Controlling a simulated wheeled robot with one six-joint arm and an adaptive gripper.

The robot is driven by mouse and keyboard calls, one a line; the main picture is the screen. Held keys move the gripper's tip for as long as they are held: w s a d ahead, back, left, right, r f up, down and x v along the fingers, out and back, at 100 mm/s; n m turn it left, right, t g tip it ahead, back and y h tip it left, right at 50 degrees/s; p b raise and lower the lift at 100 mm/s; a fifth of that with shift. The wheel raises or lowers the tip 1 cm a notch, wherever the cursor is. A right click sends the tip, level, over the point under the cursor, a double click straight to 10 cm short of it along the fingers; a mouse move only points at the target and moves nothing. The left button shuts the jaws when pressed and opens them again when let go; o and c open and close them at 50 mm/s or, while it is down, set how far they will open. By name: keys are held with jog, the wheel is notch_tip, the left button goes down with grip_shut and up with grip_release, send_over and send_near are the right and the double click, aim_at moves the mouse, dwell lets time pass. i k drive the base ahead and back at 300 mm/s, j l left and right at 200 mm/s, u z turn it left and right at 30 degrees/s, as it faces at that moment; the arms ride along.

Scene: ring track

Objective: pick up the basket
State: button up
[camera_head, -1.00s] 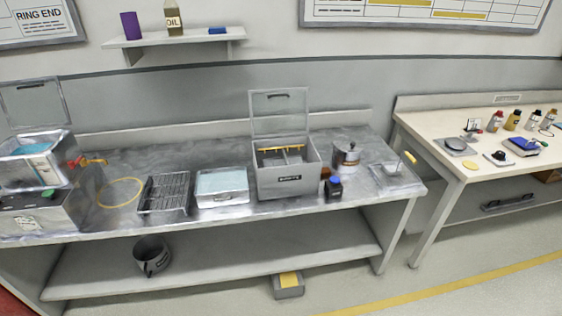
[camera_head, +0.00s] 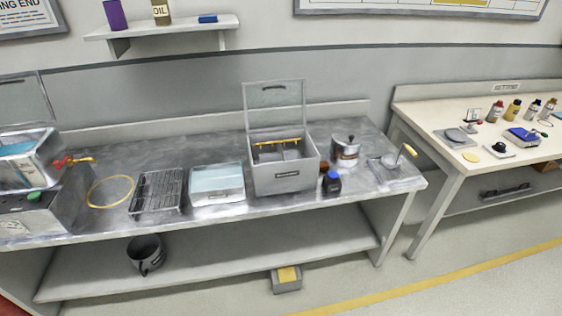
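A dark wire basket or rack (camera_head: 157,192) sits on the metal bench (camera_head: 222,125), left of a pale flat box. A grey box with its lid raised (camera_head: 284,178) stands at the middle of the bench. A yellow bar (camera_head: 278,143) shows inside its opening; it may be the handle of a basket in there, but the inside is mostly hidden. I cannot tell for certain which of these is the basket. My gripper is not in view, and nothing is seen touching either thing.
A dark bucket (camera_head: 146,254) stands on the lower shelf. A grey bin (camera_head: 286,279) sits by the floor. A second table (camera_head: 462,160) is at right.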

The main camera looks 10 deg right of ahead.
aim_at(280, 156)
jog(key=i, duration=0.85)
jog(key=k+j, duration=0.1)
jog(key=j, duration=0.3)
jog(key=k+j, duration=0.1)
jog(key=j, duration=0.35)
jog(key=k+j, duration=0.1)
jog(key=j, duration=0.3)
jog(key=i+z, duration=0.05)
